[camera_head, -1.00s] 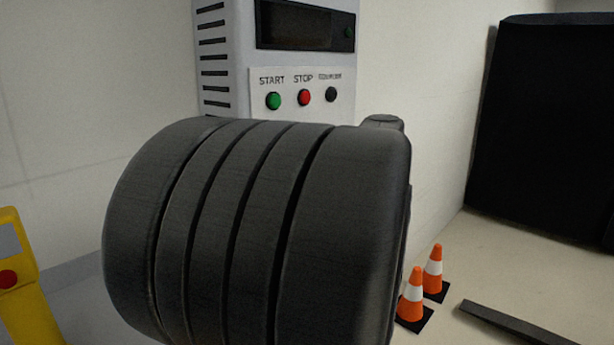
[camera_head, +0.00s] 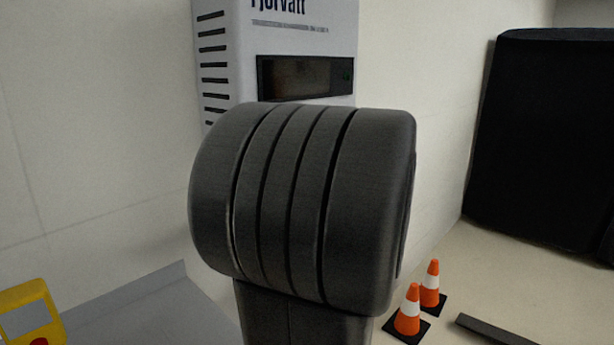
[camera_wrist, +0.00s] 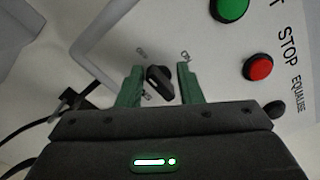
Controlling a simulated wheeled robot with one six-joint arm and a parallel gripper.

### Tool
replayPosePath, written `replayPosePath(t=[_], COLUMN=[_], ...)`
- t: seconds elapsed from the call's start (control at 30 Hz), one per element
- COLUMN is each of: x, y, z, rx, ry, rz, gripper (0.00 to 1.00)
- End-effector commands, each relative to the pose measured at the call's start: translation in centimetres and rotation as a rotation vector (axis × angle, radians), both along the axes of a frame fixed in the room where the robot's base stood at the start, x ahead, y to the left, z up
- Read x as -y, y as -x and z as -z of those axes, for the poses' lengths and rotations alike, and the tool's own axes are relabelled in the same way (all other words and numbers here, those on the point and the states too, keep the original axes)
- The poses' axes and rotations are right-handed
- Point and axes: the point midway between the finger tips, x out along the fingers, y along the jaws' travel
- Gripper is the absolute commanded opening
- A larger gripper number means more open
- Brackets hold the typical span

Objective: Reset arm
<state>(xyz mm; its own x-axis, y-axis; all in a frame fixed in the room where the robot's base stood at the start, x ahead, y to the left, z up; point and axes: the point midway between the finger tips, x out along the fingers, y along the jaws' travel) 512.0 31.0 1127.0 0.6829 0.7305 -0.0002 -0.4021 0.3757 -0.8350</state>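My gripper (camera_wrist: 161,88) shows in the wrist view with two green fingers spread apart, nothing held. A black rotary knob (camera_wrist: 160,82) on the white panel lies between the fingertips in the picture, with a gap on each side. How far the fingertips are from the panel is hard to tell. In the head view my dark ribbed arm link fills the middle and hides the gripper and the lower front of the white cabinet (camera_head: 300,40).
In the wrist view a green button (camera_wrist: 229,8), a red STOP button (camera_wrist: 257,67) and a black button (camera_wrist: 275,109) sit right of the knob. Orange cones (camera_head: 409,312) stand at the lower right, a yellow device (camera_head: 30,312) at lower left, a large black object (camera_head: 545,140) at right.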

Motion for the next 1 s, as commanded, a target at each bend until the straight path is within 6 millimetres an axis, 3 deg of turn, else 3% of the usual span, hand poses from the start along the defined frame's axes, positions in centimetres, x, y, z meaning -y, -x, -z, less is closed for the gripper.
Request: replayPosePath(t=[1.0], x=[0.32], y=[-0.36], z=[-0.62], rx=[-0.372], ry=[-0.351], rz=[0.0], gripper=[0.33])
